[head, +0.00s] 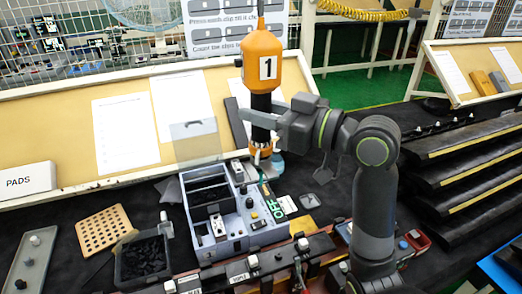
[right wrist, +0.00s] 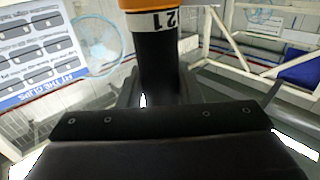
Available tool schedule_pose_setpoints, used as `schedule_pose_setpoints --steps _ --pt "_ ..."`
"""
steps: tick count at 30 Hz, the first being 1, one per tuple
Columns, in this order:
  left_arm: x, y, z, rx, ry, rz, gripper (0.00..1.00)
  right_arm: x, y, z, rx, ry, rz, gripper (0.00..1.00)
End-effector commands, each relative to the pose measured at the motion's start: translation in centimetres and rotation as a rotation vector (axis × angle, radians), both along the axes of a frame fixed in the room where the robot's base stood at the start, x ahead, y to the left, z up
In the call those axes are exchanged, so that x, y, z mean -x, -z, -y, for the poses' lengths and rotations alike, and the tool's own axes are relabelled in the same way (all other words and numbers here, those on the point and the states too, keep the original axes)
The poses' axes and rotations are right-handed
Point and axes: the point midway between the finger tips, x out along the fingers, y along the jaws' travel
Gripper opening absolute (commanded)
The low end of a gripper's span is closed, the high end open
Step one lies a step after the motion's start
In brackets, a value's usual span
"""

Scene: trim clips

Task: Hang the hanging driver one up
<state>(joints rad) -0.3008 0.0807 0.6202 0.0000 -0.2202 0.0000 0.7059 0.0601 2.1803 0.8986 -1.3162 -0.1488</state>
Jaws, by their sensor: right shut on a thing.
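The hanging driver one (head: 262,65) is orange with a white label reading 1, a black grip below and a dark cable or hook at its top. It stands upright in the middle of the head view. My right gripper (head: 262,120) is shut around its black grip. In the right wrist view, the black grip of the driver (right wrist: 157,60) rises from between the jaws, with an orange part above. The driver's lower tip is just above or behind the grey control box (head: 232,212); I cannot tell if they touch. My left gripper is not in view.
A tan sloped board (head: 75,117) with papers stands behind. A black bin (head: 143,262) and a perforated tan tray (head: 103,231) lie at left. A rail with clips (head: 240,272) runs along the front. Dark stepped racks (head: 468,160) fill the right side.

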Motion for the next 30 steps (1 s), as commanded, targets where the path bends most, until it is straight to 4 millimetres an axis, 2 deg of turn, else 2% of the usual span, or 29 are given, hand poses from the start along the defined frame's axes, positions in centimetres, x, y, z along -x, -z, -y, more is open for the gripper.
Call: schedule_pose_setpoints --steps 9,10,15,21,30 --pt "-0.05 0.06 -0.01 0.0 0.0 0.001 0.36 0.0 0.06 0.0 0.0 0.0 0.0 0.0" --pt "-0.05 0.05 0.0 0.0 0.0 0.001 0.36 0.0 0.06 0.0 0.0 0.0 0.0 0.35" --pt "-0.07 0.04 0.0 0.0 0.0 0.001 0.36 -0.01 0.07 -0.01 0.0 0.0 0.0 0.57" --pt "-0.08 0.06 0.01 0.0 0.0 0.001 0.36 -0.04 0.2 0.01 0.002 0.0 -0.004 0.58" --pt "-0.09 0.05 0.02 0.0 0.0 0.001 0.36 -0.01 0.12 0.0 0.0 0.0 -0.001 0.98"
